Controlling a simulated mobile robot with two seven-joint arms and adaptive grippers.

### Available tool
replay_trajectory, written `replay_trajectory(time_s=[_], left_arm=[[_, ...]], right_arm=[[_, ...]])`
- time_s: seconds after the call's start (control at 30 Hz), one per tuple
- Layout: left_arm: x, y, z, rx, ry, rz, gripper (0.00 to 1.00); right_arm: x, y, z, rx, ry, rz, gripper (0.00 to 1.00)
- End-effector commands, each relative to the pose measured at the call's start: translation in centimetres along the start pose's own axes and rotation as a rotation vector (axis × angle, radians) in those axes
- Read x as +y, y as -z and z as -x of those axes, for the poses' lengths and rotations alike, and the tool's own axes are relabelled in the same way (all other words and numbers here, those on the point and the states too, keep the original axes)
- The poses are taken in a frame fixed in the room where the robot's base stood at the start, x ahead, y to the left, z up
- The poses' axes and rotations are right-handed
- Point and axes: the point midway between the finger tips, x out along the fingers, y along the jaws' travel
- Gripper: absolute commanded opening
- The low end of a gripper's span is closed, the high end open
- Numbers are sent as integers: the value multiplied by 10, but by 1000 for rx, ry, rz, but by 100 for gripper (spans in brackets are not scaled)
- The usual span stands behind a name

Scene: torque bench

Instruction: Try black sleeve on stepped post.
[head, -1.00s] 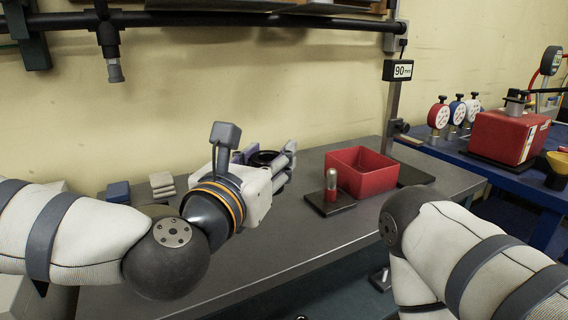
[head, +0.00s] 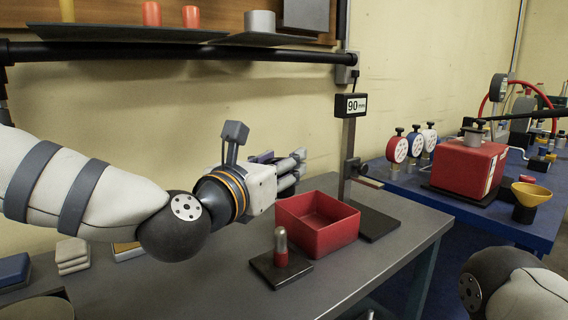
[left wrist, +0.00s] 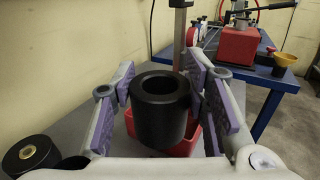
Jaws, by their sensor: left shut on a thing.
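The black sleeve (left wrist: 162,108) is a thick ring with an open bore, held upright between the purple-padded fingers of my left gripper (left wrist: 160,95) in the left wrist view. In the head view my left gripper (head: 292,168) is in the air, above and behind the stepped post, near the red bin; its own fingers mostly hide the sleeve there. The stepped post (head: 281,246) stands upright on a dark base plate (head: 264,269), with a red lower part and a rounded silver top. Nothing is on it. My right gripper is out of view; only part of its arm shows at lower right.
An empty red bin (head: 345,232) sits just behind the post. A stand with a "90" display (head: 352,107) rises behind the bin. A black round piece with a brass-coloured centre (left wrist: 31,156) lies at left in the wrist view.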

Motion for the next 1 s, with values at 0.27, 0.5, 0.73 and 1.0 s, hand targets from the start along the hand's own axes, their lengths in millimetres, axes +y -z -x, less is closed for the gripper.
replay_trajectory(time_s=[0.27, 0.5, 0.73, 1.0], left_arm=[[1, 22, -1, 5, 0, 6, 0], [1, 49, -1, 4, -1, 5, 0], [0, 56, 0, -2, 0, 3, 0], [0, 55, 0, -5, -1, 1, 0]], right_arm=[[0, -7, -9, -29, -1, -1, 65], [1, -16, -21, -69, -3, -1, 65], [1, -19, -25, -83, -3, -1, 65], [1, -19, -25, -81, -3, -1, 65]])
